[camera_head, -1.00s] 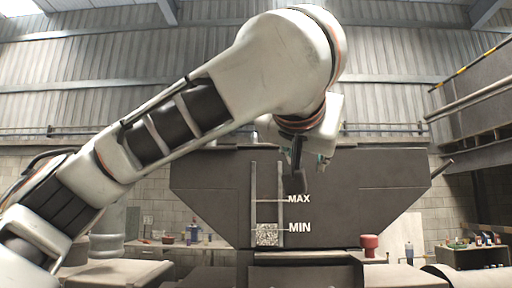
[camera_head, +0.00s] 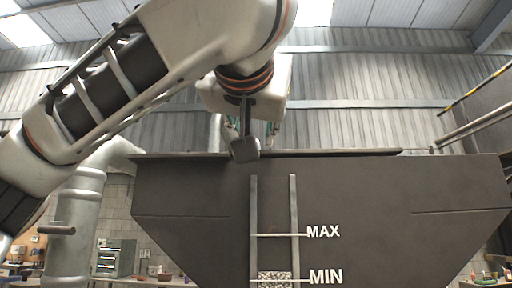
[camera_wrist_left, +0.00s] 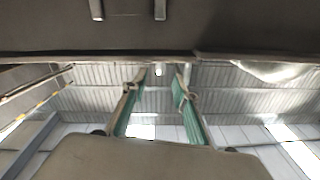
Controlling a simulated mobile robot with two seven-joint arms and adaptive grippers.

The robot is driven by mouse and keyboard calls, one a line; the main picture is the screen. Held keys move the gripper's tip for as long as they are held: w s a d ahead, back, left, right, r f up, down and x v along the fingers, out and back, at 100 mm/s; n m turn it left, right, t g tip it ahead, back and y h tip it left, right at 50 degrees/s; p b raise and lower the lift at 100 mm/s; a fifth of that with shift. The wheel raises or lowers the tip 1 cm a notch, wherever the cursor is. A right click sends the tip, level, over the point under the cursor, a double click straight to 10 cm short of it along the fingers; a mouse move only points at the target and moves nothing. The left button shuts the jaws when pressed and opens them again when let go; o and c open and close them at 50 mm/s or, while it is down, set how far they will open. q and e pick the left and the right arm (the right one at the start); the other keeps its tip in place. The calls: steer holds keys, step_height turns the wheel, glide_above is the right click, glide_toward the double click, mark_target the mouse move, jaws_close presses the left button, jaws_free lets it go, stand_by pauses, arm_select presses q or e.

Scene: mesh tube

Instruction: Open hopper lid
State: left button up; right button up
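The dark hopper (camera_head: 400,212) fills the lower middle of the head view, with MAX and MIN marks on its front. Its lid (camera_head: 340,153) shows as a thin dark strip along the top and looks closed. My left gripper (camera_head: 250,130) is in front of the lid's edge, left of the middle, its fingers partly hidden by the wrist. In the left wrist view its two teal-padded fingers (camera_wrist_left: 160,76) are apart with nothing between them. Their tips point at the dark rim (camera_wrist_left: 120,57); contact cannot be told. My right gripper is in neither view.
Two upright rails (camera_head: 254,215) run down the hopper's front. A thick grey pipe (camera_head: 75,225) stands to the left. A railing (camera_head: 480,128) is at the upper right. The space above the hopper looks open up to the corrugated wall.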

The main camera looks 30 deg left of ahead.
arm_select(q)
steer(key=shift+p+x, duration=0.95)
steer(key=shift+x, duration=2.6)
steer(key=shift+f, duration=0.1)
jaws_close()
